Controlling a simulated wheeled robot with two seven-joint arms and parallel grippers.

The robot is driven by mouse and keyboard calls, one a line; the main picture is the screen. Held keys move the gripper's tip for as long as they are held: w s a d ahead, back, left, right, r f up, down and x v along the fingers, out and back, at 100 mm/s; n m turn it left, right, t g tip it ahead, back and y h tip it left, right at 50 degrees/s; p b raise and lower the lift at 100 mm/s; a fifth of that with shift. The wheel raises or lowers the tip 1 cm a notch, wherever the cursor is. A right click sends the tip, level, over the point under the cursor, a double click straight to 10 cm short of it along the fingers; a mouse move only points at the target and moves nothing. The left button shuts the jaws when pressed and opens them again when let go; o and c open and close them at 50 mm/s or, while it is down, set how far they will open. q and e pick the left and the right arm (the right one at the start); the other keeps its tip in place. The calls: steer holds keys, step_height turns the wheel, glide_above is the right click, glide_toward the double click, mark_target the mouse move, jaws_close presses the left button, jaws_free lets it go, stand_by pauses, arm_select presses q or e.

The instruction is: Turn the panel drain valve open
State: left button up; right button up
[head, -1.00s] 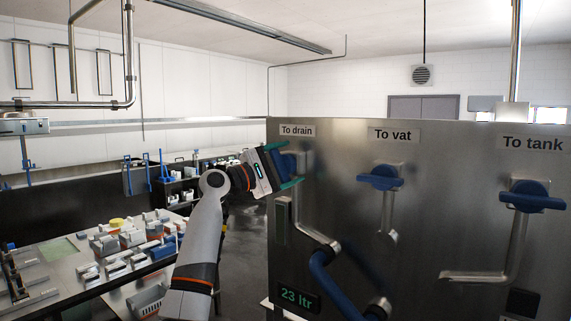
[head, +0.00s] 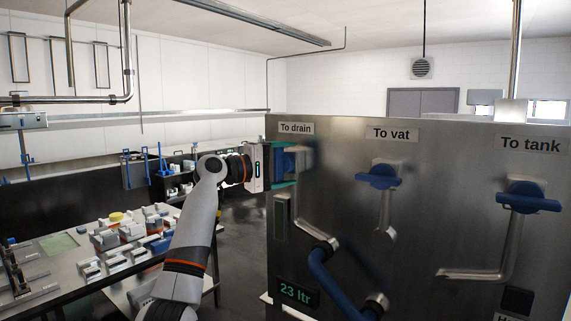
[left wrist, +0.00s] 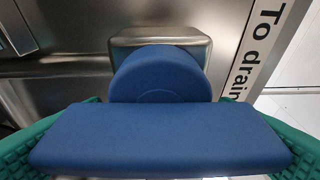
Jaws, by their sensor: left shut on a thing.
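The blue drain valve handle (head: 289,163) sits on the steel panel under the "To drain" label (head: 296,128). My left gripper (head: 287,165) is at this handle, its green fingers to either side. In the left wrist view the blue bar (left wrist: 160,140) lies between the green fingers, which press at its two ends. The bar runs across the label's text direction, so it stands roughly upright on the panel. The left gripper is shut on it. The round hub (left wrist: 160,75) shows behind the bar. My right gripper is not in view.
The "To vat" valve (head: 379,176) and "To tank" valve (head: 528,196) have blue bars lying roughly level. A cluttered bench (head: 75,265) stands at the left.

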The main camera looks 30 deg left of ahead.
arm_select(q)
steer(key=shift+f, duration=0.1)
steer(key=o, duration=0.9)
steer(key=b+v, duration=0.5)
steer(key=v, duration=0.7)
